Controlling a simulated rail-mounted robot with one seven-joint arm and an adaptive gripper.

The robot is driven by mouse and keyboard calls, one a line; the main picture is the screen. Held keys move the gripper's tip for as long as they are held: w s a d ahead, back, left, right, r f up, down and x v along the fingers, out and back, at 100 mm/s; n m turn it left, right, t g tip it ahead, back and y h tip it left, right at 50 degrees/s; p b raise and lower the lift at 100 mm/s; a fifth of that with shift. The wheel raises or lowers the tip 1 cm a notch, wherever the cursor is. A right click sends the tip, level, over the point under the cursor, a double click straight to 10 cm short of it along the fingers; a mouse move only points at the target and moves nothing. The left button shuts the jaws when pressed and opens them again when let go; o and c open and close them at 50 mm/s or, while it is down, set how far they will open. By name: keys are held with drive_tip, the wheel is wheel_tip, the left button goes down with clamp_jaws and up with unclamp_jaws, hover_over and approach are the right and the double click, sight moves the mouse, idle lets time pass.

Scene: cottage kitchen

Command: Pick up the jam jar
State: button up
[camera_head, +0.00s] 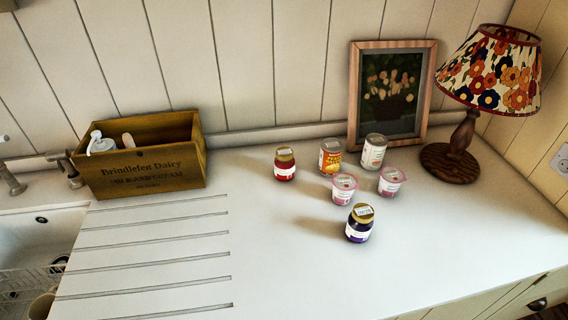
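Two small jars with gold lids stand upright on the white counter in the head view; the labels are too small to read, so I cannot tell which is the jam jar. One jar with dark purple contents (359,224) stands nearest the front of the group, with clear counter around it. The other jar, with red contents (285,164), stands further back at the left of the group. My gripper is not in view.
Two pink-and-white pots (343,188) (391,182), an orange can (330,157) and a pale can (373,152) stand close behind the purple jar. A framed picture (390,95), a lamp (458,150) and a wooden box (140,170) stand along the back. The front counter is free.

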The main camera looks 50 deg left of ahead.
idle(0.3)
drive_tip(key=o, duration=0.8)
